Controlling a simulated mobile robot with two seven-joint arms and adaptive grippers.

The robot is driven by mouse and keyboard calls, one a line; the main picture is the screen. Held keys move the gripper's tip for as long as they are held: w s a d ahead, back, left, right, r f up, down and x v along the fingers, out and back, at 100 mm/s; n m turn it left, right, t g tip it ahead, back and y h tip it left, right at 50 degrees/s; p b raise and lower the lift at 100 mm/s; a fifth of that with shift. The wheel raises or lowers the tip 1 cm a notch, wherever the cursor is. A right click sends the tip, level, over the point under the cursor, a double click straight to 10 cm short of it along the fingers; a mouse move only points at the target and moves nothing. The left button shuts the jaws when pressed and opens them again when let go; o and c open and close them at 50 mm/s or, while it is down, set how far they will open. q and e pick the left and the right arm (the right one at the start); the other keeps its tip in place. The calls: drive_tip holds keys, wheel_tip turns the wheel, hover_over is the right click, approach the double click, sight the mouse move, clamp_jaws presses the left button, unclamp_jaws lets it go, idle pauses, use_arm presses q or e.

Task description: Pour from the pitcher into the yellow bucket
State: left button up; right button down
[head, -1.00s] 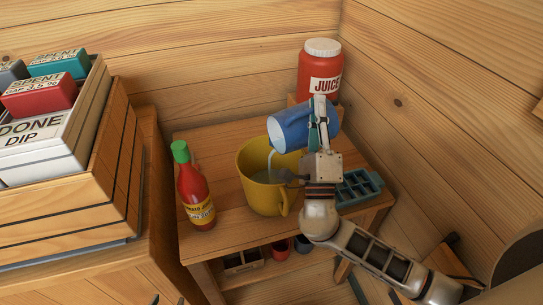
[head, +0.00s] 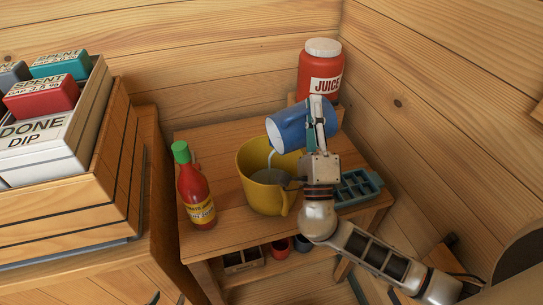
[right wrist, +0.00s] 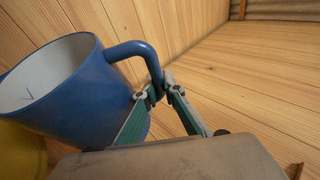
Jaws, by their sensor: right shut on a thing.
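The blue pitcher (head: 288,131) is tipped to the left above the yellow bucket (head: 262,200). A thin pale stream (head: 271,157) falls from its lip into the bucket, where pale liquid shows. My right gripper (head: 318,106) is shut on the pitcher's handle. In the right wrist view, the fingertips of the right gripper (right wrist: 158,87) close around the blue handle (right wrist: 150,58), and a bit of the yellow bucket (right wrist: 22,150) shows below the pitcher. Only dark slivers of what looks like my left gripper (head: 167,299) show at the bottom edge, too little to tell its state.
A red sauce bottle (head: 196,193) with a green cap stands left of the bucket on the wooden table (head: 215,140). A red juice jar (head: 321,68) stands behind the pitcher. A teal tray (head: 357,187) lies right of the bucket. A wooden crate (head: 95,200) stands at left.

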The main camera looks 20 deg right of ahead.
drive_tip(key=shift+s+a+r+n+t+y+p, duration=0.1)
drive_tip(key=shift+a+r+n+t+y+p, duration=0.3)
drive_tip(key=shift+n+y, duration=0.25)
drive_tip(key=shift+f, duration=0.15)
